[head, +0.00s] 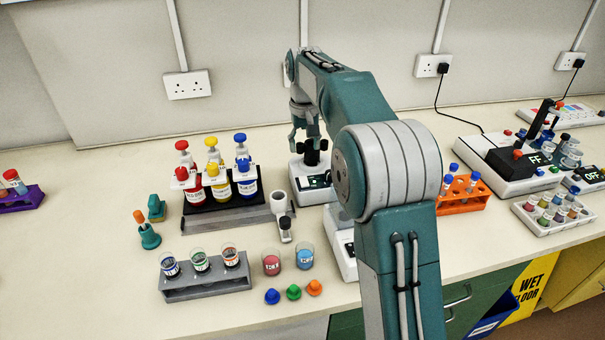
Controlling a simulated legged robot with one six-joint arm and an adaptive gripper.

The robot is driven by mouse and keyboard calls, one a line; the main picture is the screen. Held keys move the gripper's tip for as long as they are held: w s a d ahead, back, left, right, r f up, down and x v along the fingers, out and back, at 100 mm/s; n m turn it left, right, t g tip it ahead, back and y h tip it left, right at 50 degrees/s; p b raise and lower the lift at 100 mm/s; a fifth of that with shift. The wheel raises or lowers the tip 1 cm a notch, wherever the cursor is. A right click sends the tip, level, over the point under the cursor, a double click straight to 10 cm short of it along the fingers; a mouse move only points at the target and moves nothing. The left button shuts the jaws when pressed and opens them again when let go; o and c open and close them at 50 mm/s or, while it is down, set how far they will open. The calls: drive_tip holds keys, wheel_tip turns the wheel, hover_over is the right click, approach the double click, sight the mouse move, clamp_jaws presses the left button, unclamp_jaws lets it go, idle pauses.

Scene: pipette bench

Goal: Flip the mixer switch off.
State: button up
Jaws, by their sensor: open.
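My gripper (305,138) is open and points down at the back middle of the bench. It is over a small white device (312,192) with a black knobbed top (312,153) and a dark panel on its front. This device looks like the mixer, but its switch is too small to make out. The fingertips overlap the black top in the picture, and I cannot tell whether they touch it. My arm hides the area to the right of this device.
A rack of red, yellow and blue bottles (216,186) stands left of the device. An orange tube rack (462,193) and a larger white machine (512,165) stand to the right. A grey cup rack (205,282) is in front.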

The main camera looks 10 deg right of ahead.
sight(305, 183)
wheel_tip(305, 183, down, 11)
drive_tip(key=shift+r, duration=0.1)
idle(0.4)
clamp_jaws()
